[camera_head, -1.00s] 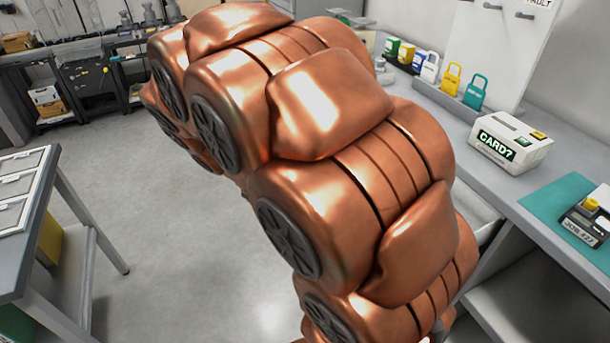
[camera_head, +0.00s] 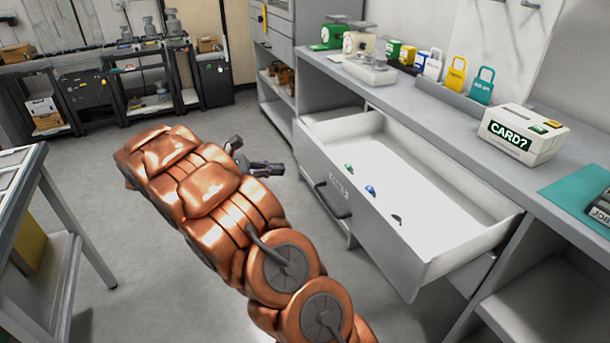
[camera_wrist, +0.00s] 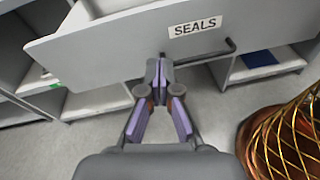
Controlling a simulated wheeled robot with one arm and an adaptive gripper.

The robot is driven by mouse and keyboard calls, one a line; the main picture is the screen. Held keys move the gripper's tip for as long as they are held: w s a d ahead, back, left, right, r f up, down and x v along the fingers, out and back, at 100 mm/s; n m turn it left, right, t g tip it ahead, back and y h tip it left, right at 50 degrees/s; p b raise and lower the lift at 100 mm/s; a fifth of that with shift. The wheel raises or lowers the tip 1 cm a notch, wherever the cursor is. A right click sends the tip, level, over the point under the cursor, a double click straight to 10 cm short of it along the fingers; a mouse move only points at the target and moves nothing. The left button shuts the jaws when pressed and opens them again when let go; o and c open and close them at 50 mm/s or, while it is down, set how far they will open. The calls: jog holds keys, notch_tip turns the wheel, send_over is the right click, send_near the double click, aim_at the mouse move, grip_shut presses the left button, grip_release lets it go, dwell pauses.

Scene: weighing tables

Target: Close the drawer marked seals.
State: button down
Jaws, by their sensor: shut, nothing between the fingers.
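The drawer marked seals (camera_head: 385,222) is pulled well out from under the bench, with a white interior and a few small coloured things in it. Its dark bar handle (camera_head: 333,201) is on the front panel. In the wrist view the drawer front (camera_wrist: 130,45) shows a "SEALS" label (camera_wrist: 195,27) above the handle (camera_wrist: 232,46). My gripper (camera_head: 268,168) is left of the drawer front, apart from it. In the wrist view my gripper (camera_wrist: 160,68) is shut and empty, its tips pointing at the front near the handle's left end; contact cannot be told.
The bench top (camera_head: 440,118) holds a white "CARD?" box (camera_head: 522,135), coloured padlocks (camera_head: 456,76) and scales (camera_head: 358,42). A grey table (camera_head: 40,170) stands at the left. Open shelves lie below the bench.

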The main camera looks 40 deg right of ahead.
aim_at(314, 164)
jog(key=w+f+n+h+b, duration=0.3)
jog(key=w+f, duration=0.4)
jog(key=shift+t, duration=0.4)
jog(key=x, duration=0.6)
jog(key=b+x, duration=0.1)
jog(key=x, duration=0.6)
jog(key=shift+w+f, duration=0.15)
jog(key=shift+f, duration=0.1)
jog(key=shift+d, duration=0.6)
jog(key=shift+s+r, duration=0.1)
jog(key=shift+s, duration=0.1)
